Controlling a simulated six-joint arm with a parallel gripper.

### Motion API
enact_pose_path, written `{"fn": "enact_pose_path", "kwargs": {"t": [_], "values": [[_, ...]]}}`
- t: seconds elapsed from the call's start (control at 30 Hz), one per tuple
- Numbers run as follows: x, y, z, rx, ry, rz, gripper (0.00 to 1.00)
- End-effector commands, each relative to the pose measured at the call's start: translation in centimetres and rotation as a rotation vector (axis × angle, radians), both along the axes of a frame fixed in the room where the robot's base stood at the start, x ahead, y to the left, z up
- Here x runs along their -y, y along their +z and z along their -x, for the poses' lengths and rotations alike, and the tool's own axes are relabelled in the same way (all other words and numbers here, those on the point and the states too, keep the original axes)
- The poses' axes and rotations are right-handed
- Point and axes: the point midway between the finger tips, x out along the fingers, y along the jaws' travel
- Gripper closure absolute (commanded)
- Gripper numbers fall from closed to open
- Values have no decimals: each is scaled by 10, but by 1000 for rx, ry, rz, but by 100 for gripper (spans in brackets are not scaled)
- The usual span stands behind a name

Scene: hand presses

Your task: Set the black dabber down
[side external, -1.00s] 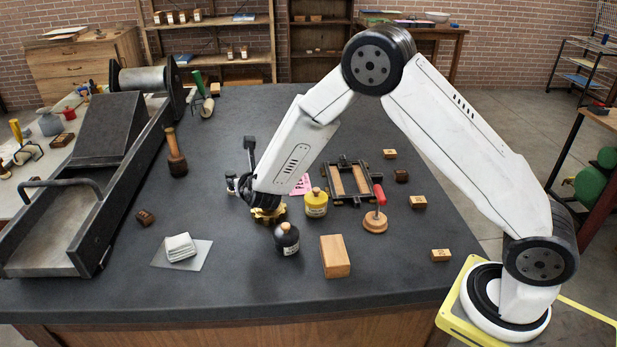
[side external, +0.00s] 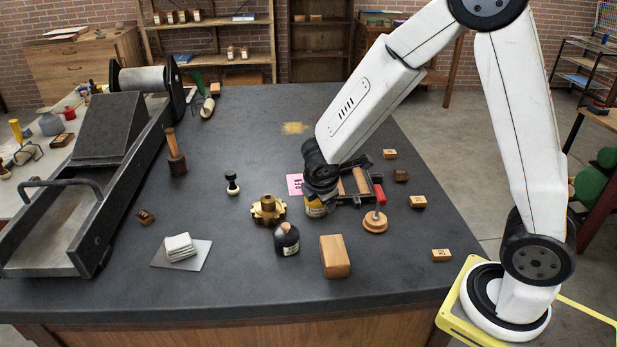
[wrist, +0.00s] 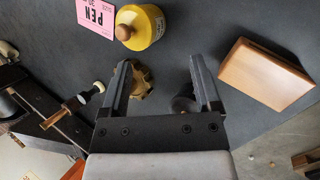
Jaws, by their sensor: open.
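The black dabber (side external: 232,183) stands upright by itself on the dark tabletop in the side view, left of the brass gear-shaped piece (side external: 268,209).
The yellow bottle (wrist: 140,27), pink card (wrist: 97,15) and wooden block (wrist: 265,75) show near my gripper. The large press (side external: 85,190) fills the left. The table behind the dabber is mostly clear.

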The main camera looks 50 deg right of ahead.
Motion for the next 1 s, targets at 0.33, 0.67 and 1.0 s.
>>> {"fn": "enact_pose_path", "kwargs": {"t": [0.33,0.67,1.0], "values": [[-17,7,61,80,-475,-324,19],[-37,15,101,173,-913,-592,19],[-44,19,113,216,-1097,-696,19]]}}
